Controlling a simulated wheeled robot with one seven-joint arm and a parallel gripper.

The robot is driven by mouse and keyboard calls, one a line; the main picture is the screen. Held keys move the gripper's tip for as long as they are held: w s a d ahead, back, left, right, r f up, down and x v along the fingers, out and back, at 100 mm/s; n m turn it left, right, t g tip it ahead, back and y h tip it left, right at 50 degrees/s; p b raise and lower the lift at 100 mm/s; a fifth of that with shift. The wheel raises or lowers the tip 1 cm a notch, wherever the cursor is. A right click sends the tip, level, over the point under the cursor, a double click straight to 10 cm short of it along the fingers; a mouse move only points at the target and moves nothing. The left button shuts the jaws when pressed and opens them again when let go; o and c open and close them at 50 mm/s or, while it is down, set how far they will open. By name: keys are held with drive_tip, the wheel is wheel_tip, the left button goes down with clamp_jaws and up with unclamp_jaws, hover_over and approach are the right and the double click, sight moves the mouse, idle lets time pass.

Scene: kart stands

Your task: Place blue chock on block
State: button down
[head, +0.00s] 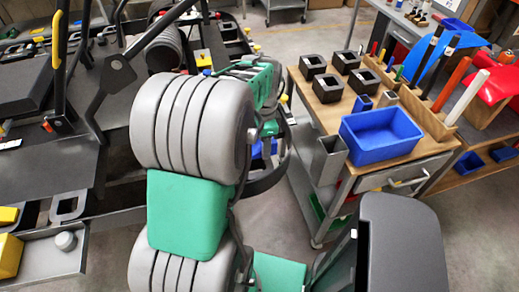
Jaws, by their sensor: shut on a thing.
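I cannot make out the blue chock for certain. A small blue piece (363,104) stands on the wooden top of the cart, and bits of blue show low behind my arm. Several black square blocks with recessed tops (328,88) stand on the same top; I cannot tell which block is the task's. My grey and green arm fills the middle of the view.
A blue bin (381,137) sits at the cart's front edge, beside a wooden rack (423,112) of upright handles. A grey square tube (328,160) hangs at the cart's left side. A dark kart frame (45,165) fills the left. Bare floor shows around the cart's base.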

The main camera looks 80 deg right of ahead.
sight(260, 153)
drive_tip(key=f, duration=0.1)
drive_tip(key=w+f, duration=0.1)
drive_tip(key=f, duration=0.2)
drive_tip(key=shift+w+d+f, duration=0.15)
drive_tip(key=shift+d+f, duration=0.2)
drive_tip(key=shift+f, duration=0.25)
drive_tip(key=c, duration=0.8)
unclamp_jaws()
drive_tip(key=shift+o, duration=0.2)
wheel_tip(260, 153, up, 12)
drive_tip(key=shift+r+b, duration=0.25)
drive_tip(key=shift+b, duration=0.1)
